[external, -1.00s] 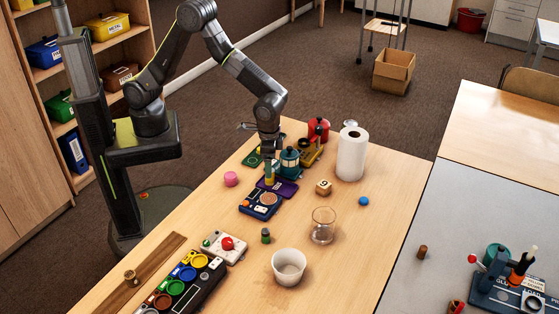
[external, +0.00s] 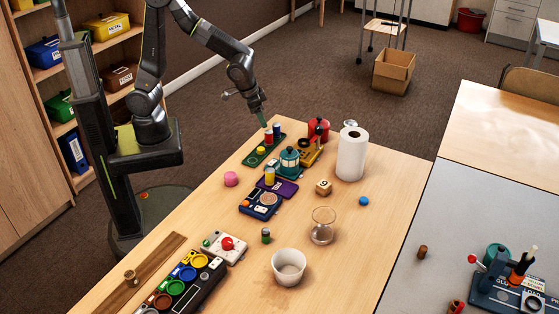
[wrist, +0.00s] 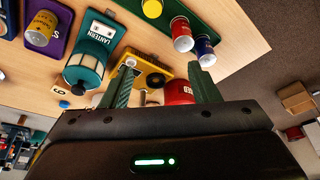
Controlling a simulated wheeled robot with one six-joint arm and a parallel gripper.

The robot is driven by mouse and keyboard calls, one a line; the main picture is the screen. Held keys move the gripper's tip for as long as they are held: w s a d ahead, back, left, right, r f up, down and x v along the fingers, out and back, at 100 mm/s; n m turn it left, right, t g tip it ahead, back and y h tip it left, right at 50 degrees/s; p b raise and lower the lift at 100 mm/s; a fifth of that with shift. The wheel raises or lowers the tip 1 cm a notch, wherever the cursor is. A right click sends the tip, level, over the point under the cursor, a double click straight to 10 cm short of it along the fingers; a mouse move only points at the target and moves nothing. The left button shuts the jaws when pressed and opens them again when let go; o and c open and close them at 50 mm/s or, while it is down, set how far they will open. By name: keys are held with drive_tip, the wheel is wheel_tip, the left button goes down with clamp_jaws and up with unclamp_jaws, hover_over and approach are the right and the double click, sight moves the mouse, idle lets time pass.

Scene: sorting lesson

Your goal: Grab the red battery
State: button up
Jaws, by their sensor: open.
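The red battery (external: 269,137) stands on the dark green tray (external: 250,161) at the far end of the table, beside a blue battery (external: 276,129). In the wrist view the red battery (wrist: 182,36) shows near the top, with the blue battery (wrist: 204,49) to its right. My gripper (external: 263,121) is just above and close to the red battery, pointing down. In the wrist view my gripper (wrist: 161,75) has its green fingers spread with nothing held between them; the red battery appears beyond the fingertips.
A teal lantern (external: 289,160), a yellow device (external: 310,153) and a red container (external: 318,128) stand right of the tray. A yellow battery (external: 270,175) stands on a purple tray (external: 285,188). A paper towel roll (external: 351,154) stands farther right.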

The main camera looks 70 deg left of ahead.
sight(266, 132)
drive_tip(key=shift+n+t, duration=0.3)
drive_tip(key=a+f, duration=0.1)
drive_tip(key=f, duration=0.1)
drive_tip(key=w+a+f, duration=0.1)
drive_tip(key=f, duration=0.2)
drive_tip(key=w+a+f+b, duration=0.1)
drive_tip(key=f, duration=0.1)
drive_tip(key=shift+w+a+f, duration=0.15)
drive_tip(key=shift+a, duration=0.2)
drive_tip(key=shift+x, duration=2.65)
drive_tip(key=shift+s+f, duration=0.1)
drive_tip(key=shift+s, duration=0.15)
drive_tip(key=shift+c, duration=0.4)
drive_tip(key=c, duration=1)
